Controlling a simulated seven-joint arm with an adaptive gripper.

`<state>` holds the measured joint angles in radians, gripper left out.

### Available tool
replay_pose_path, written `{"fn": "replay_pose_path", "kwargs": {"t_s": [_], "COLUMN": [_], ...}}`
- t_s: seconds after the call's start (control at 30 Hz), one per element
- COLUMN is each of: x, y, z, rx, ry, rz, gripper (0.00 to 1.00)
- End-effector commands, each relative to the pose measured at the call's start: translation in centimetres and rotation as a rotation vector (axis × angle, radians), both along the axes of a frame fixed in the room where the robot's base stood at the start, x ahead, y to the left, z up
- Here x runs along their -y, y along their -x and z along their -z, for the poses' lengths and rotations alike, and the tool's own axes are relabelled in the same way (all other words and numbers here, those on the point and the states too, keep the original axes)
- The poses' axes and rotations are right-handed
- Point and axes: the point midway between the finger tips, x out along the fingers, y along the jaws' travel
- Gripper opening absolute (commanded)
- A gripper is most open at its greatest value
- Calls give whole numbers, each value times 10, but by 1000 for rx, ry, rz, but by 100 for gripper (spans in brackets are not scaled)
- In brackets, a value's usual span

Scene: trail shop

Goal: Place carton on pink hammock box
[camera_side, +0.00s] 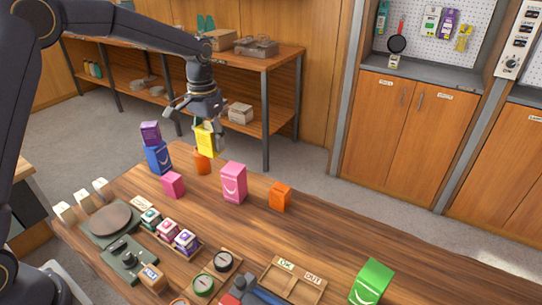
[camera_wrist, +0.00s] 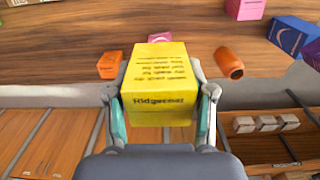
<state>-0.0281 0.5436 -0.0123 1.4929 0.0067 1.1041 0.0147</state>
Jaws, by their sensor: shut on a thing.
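My gripper (camera_side: 205,122) is shut on a yellow carton (camera_side: 207,141), held upright above the back of the wooden table. In the wrist view, my gripper's fingers (camera_wrist: 161,95) clasp the yellow carton (camera_wrist: 158,80) on both sides, and dark print shows on it. The pink hammock box (camera_side: 233,184), tall with a white curved mark, stands on the table to the right of and lower than the carton in the side view. In the wrist view only a bit of the pink box (camera_wrist: 160,37) shows past the carton; the rest is hidden.
An orange bottle (camera_side: 202,163) stands below the carton in the side view. An orange box (camera_side: 280,197) is right of the pink box. A small pink box (camera_side: 173,185) and a purple box (camera_side: 150,133) on a blue box (camera_side: 158,158) are left.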

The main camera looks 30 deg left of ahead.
Motion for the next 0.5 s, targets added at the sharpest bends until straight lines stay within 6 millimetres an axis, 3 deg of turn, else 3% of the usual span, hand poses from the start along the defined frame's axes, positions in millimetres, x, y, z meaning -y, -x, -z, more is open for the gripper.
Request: {"fn": "replay_pose_path", "kwargs": {"t_s": [0.1, 0.2, 0.5], "x": [0, 0, -1], "y": [-32, -48, -72], "z": [18, 40, 67], "rx": [-2, -4, 0], "ry": [0, 0, 0], "rz": [1, 1, 0], "gripper": [14, 14, 14]}}
